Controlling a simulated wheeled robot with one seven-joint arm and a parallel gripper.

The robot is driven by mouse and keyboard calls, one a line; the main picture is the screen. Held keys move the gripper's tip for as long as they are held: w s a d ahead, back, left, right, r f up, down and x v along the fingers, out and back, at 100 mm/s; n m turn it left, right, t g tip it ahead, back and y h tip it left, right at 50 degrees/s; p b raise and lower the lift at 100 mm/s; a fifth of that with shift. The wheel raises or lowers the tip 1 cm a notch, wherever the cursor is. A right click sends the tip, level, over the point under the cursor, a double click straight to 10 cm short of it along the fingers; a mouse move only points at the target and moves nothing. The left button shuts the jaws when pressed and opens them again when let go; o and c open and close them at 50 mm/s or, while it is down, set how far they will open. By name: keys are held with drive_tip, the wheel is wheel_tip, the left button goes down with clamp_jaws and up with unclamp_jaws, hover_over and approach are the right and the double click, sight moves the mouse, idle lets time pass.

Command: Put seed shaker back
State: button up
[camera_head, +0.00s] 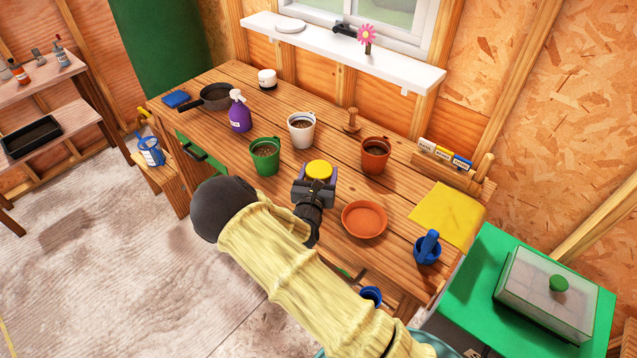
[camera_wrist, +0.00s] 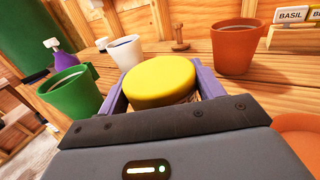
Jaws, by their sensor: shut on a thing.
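The seed shaker, with a round yellow lid (camera_head: 319,170), is between the purple fingers of my gripper (camera_head: 317,181), over the front middle of the wooden bench. In the wrist view the yellow lid (camera_wrist: 162,82) fills the space between the two fingers (camera_wrist: 163,88), which are shut on it. The shaker's body is mostly hidden by my gripper. I cannot tell whether its base touches the bench top (camera_head: 332,208). A green pot (camera_head: 265,155), a white pot (camera_head: 301,130) and a terracotta pot (camera_head: 375,155) stand behind it, apart from it.
A purple spray bottle (camera_head: 239,111) stands at left. The white windowsill shelf (camera_head: 390,66) has free room at its right end.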

drive_tip(key=shift+w+f, duration=0.1)
drive_tip(key=shift+f, duration=2)
drive_tip(key=shift+f, duration=0.15)
drive_tip(key=o, duration=1)
drive_tip(key=shift+a, duration=0.1)
drive_tip(key=shift+r, duration=0.2)
drive_tip(key=s+a+b, duration=0.1)
drive_tip(key=s+b, duration=0.1)
drive_tip(key=s, duration=1)
drive_tip(key=shift+a, duration=0.4)
